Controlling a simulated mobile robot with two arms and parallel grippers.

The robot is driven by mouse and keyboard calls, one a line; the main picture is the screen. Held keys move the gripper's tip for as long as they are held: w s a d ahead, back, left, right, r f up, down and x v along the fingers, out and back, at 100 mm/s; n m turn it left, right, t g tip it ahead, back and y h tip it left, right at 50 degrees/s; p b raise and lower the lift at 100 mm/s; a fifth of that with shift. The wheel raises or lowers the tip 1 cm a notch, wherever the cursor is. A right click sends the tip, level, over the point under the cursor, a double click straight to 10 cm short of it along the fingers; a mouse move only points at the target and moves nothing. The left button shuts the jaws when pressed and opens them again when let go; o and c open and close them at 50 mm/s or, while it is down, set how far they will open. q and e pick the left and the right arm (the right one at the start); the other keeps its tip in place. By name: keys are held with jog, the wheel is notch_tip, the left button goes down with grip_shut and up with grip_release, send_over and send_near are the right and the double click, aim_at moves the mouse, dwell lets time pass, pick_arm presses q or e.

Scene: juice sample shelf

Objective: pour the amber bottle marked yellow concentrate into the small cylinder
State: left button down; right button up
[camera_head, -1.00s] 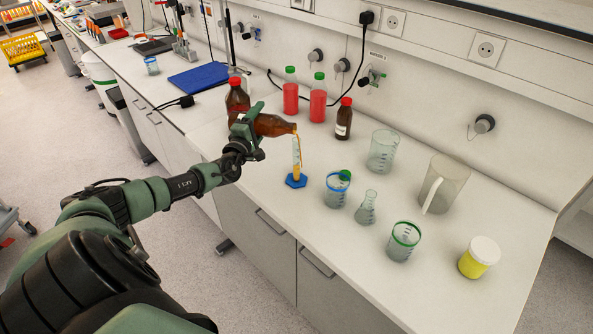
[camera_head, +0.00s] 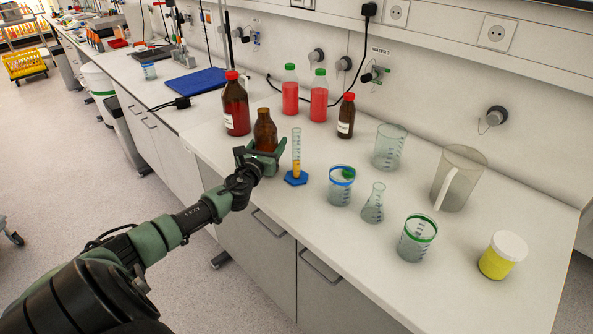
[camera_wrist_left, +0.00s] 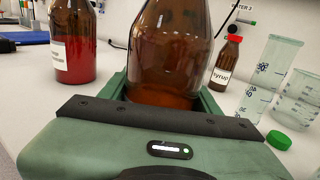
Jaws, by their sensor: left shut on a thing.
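The uncapped amber bottle (camera_head: 265,132) is upright in the head view, just left of the small cylinder (camera_head: 296,152). My left gripper (camera_head: 264,153) is shut around its lower body; it also fills the middle of the wrist view (camera_wrist_left: 165,60). Some dark liquid shows low in the bottle. I cannot tell whether its base touches the bench, and its label is not visible. The small cylinder stands upright on a blue hexagonal base (camera_head: 296,178) and holds orange-yellow liquid in its lower part. My right gripper is not in view.
A large red-capped amber bottle (camera_head: 236,105) stands behind left. Red bottles (camera_head: 290,92) and a small red-capped bottle (camera_head: 346,117) stand behind. A blue-rimmed beaker (camera_head: 340,190), a flask (camera_head: 373,205), a pitcher (camera_head: 462,180) and a yellow jar (camera_head: 502,256) stand to the right.

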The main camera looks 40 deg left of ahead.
aim_at(256, 130)
pick_arm(q)
jog(key=shift+a+r, duration=0.1)
jog(key=shift+r, duration=0.2)
jog(key=a+r, duration=0.1)
jog(key=a, duration=0.1)
jog(key=s+a+r+p, duration=0.1)
jog(key=shift+s+a+r, duration=0.15)
jog(key=shift+a+r, duration=0.2)
jog(key=shift+r, duration=0.05)
dwell(1.8)
